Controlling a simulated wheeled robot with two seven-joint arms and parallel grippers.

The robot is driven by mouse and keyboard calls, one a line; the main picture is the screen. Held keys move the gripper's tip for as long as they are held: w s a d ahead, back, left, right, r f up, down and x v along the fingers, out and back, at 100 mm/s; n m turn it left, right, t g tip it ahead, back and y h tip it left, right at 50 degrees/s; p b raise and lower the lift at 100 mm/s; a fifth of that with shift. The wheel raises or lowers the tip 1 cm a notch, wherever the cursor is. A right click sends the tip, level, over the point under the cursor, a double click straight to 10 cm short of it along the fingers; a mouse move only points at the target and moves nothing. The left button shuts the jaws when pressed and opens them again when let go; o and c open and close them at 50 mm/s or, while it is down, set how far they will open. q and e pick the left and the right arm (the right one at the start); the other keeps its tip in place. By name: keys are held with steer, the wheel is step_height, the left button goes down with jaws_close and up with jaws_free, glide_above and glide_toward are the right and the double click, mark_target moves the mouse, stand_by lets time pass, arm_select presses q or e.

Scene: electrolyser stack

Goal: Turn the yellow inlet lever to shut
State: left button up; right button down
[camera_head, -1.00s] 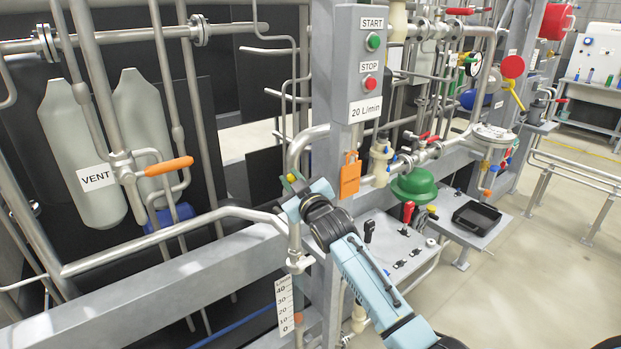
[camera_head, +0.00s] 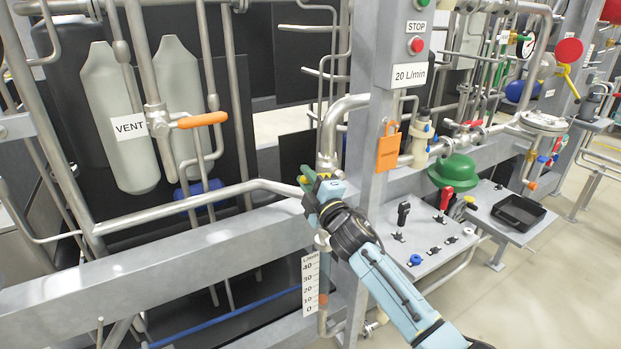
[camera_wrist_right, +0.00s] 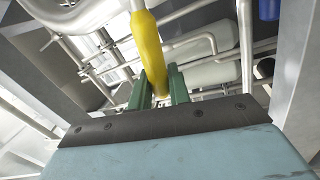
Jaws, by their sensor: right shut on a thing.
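The yellow inlet lever (camera_wrist_right: 147,52) runs down from the top of the right wrist view, and its lower end is between the green fingers. The lever's pivot and valve body are mostly hidden in the head view. My left gripper is not in view.
The grey post with the STOP button (camera_head: 415,45) and orange tag (camera_head: 388,150) stands close right of my gripper. A bent steel pipe (camera_head: 190,204) and a thick beam (camera_head: 190,262) run left. A control shelf (camera_head: 432,262) with a black lever is at right. An orange VENT lever (camera_head: 203,119) is left.

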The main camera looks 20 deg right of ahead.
steer(key=shift+a+f+n+y+b, duration=0.1)
steer(key=shift+f+n+y+b, duration=0.3)
steer(key=shift+f+n+b, duration=0.6)
steer(key=shift+f+n, duration=0.15)
steer(key=shift+n, duration=0.35)
steer(key=c, duration=1.4)
jaws_free()
steer(key=shift+o, duration=0.2)
steer(key=v, duration=1.3)
steer(key=shift+s, duration=0.2)
steer(key=shift+f, duration=0.1)
